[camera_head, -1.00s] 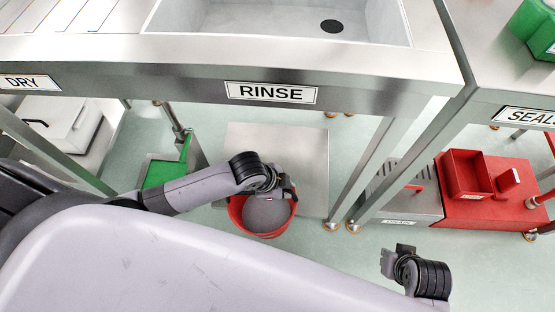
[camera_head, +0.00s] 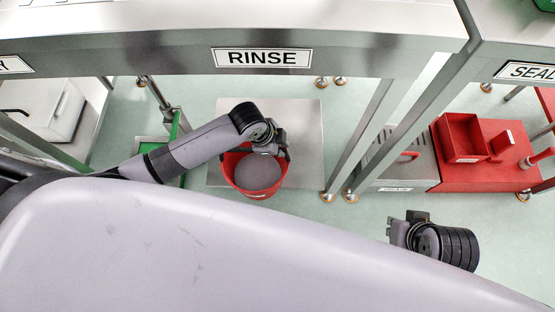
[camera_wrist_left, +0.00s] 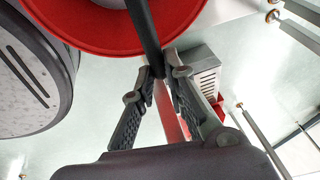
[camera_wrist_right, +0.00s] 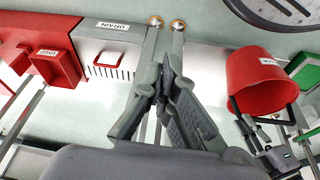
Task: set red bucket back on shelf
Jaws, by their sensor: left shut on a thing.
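The red bucket (camera_head: 232,172), with a grey round surface inside, is at the front edge of the low grey shelf (camera_head: 309,150) under the RINSE table; I cannot tell whether it touches the shelf. My left gripper (camera_head: 274,148) is at the bucket's far rim. In the left wrist view its fingers (camera_wrist_left: 162,75) are shut on the bucket's dark handle (camera_wrist_left: 143,25), beside the red rim (camera_wrist_left: 95,45). My right gripper (camera_head: 394,231) is to the right of the bucket, apart from it. In the right wrist view its fingertips (camera_wrist_right: 165,70) meet, empty; the bucket (camera_wrist_right: 258,82) shows at the right.
Table legs (camera_head: 365,135) stand right of the shelf. Further right are a grey DRAIN box (camera_head: 385,170) and a red unit (camera_head: 505,170) with a red bin. A green thing (camera_head: 172,135) stands left of the shelf. The floor in front is clear.

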